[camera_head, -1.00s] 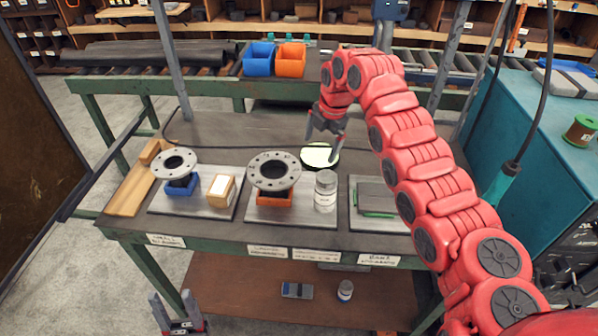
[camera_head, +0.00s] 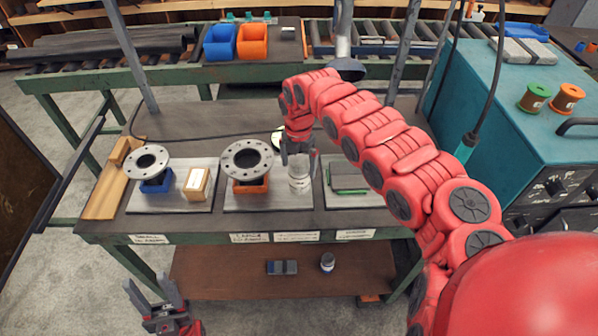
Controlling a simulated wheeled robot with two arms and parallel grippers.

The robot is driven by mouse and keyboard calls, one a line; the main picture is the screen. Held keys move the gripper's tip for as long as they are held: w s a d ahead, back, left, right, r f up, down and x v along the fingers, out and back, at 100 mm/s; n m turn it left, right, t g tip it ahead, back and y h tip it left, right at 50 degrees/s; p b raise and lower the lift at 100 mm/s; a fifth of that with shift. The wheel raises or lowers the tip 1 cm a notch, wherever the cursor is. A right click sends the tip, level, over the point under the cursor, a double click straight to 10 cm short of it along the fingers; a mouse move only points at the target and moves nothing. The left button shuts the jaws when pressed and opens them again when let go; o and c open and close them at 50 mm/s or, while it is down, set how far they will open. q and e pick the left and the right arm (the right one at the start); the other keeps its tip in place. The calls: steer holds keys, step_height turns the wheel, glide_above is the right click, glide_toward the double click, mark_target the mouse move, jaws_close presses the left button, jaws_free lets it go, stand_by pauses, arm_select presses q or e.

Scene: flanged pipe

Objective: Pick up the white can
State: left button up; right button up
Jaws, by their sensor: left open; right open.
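The white can (camera_head: 299,182) stands upright on the middle grey plate, right of a flanged pipe piece. My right gripper (camera_head: 299,157) is open, pointing down at the can's top, with its fingers to either side; I cannot tell whether they touch it. A smaller white can (camera_head: 327,262) with a dark band stands on the lower shelf. My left gripper (camera_head: 150,290) is open and empty at the lower left, in front of the bench and below its top.
One flange (camera_head: 247,159) rests on an orange block and another (camera_head: 146,160) on a blue block. A small box (camera_head: 196,183) sits between them. A post (camera_head: 131,55) rises at the left. A teal cabinet (camera_head: 530,120) stands at the right.

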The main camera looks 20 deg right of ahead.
mark_target(299, 178)
steer(key=shift+s+f+p, duration=0.15)
steer(key=shift+f+p, duration=0.1)
steer(key=shift+p, duration=0.05)
steer(key=f, duration=0.1)
steer(key=f+p, duration=0.1)
steer(key=f, duration=0.1)
steer(key=shift+s+a+f+p, duration=0.2)
steer(key=shift+s+f+p, duration=0.1)
steer(key=shift+f+p, duration=0.1)
steer(key=shift+d+f, duration=0.15)
steer(key=shift+f, duration=0.25)
jaws_close()
